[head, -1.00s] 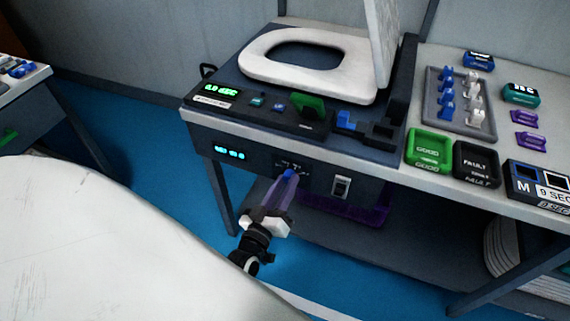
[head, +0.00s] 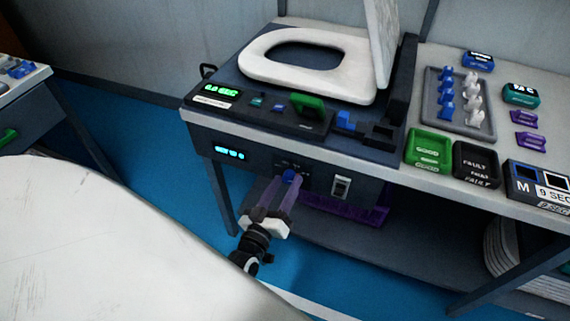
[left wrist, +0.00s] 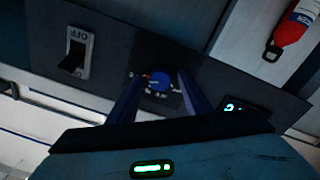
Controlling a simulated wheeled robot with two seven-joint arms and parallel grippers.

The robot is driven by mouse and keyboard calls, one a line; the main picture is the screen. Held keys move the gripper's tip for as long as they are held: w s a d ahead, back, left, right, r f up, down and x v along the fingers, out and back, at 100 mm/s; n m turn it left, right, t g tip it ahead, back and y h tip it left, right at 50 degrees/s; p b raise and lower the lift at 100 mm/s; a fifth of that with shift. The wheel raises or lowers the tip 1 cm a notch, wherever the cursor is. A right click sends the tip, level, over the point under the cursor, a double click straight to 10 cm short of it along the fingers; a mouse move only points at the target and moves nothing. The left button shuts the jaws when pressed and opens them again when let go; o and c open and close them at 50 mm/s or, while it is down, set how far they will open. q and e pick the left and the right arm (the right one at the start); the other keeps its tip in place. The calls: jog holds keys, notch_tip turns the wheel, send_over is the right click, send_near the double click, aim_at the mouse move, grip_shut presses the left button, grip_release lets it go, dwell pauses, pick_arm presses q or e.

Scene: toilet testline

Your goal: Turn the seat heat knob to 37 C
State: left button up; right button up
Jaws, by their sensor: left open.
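The blue seat heat knob (head: 290,176) sits on the dark front panel (head: 258,168) of the toilet test bench. In the left wrist view the knob (left wrist: 159,83) shows between and just beyond the fingertips. My left gripper (head: 282,186) is in front of the panel, its two purple fingers apart on either side of the knob. In the left wrist view the gripper (left wrist: 155,85) is open. I cannot tell whether the fingers touch the knob. A small cyan display (head: 230,153) on the panel is too blurred to read. My right gripper is not in view.
A rocker switch (head: 341,187) is right of the knob. A purple tray (head: 345,208) lies below the panel. Floor in front is clear.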

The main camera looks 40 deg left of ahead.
pick_arm(q)
jog(key=v, duration=1)
